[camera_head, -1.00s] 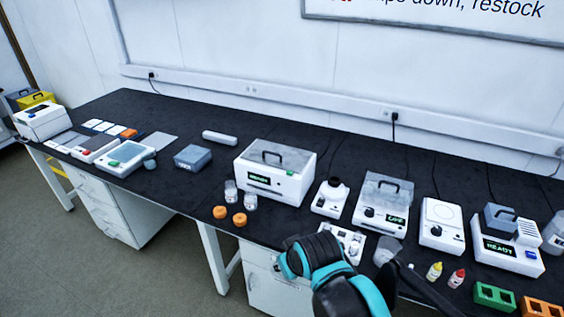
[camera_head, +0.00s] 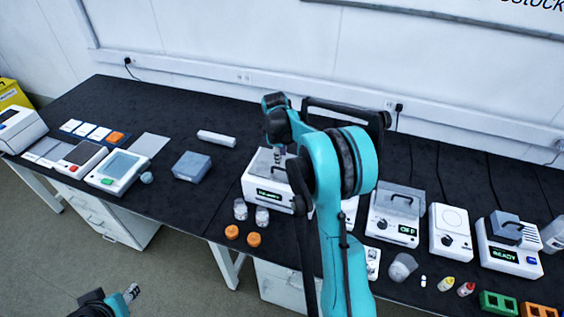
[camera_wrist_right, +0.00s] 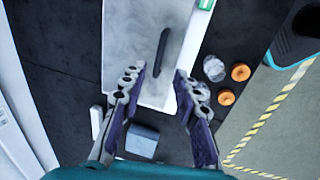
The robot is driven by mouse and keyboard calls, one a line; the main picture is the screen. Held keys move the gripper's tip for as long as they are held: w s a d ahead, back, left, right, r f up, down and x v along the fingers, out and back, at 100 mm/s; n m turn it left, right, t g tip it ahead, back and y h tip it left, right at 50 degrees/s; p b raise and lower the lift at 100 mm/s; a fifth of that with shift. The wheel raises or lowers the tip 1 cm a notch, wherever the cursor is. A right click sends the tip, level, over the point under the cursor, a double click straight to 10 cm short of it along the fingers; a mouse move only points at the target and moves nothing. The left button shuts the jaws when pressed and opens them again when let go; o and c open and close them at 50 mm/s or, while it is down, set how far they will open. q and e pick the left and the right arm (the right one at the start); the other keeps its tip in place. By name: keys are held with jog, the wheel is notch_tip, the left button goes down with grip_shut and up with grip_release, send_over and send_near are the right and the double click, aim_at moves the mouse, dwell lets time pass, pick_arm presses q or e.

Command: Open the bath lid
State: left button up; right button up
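A white box-shaped device with a greenish display (camera_head: 269,194), which I take for the bath, stands mid-bench, largely hidden by my right arm in the head view. In the right wrist view its translucent grey lid (camera_wrist_right: 130,42) is closed and has a dark bar handle (camera_wrist_right: 163,52). My right gripper (camera_wrist_right: 157,84) is open above the lid, its fingers pointing toward the handle, which lies between the fingertip lines. No contact is visible. My left gripper (camera_head: 131,292) shows at the lower left of the head view, away from the bench; its opening is unclear.
Clear jars (camera_head: 262,216) and orange caps (camera_head: 254,240) sit at the bath's front. A smaller lidded device reading OFF (camera_head: 394,214) stands to its right. A grey-blue block (camera_head: 192,166) lies left, with dark bench (camera_head: 170,205) free around it.

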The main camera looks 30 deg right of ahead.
aim_at(282, 169)
jog(key=f, duration=0.2)
jog(key=f+b, duration=0.1)
jog(key=f, duration=0.1)
jog(key=w+d+f, duration=0.1)
jog(key=f, duration=0.2)
jog(key=shift+f, duration=0.1)
grip_shut()
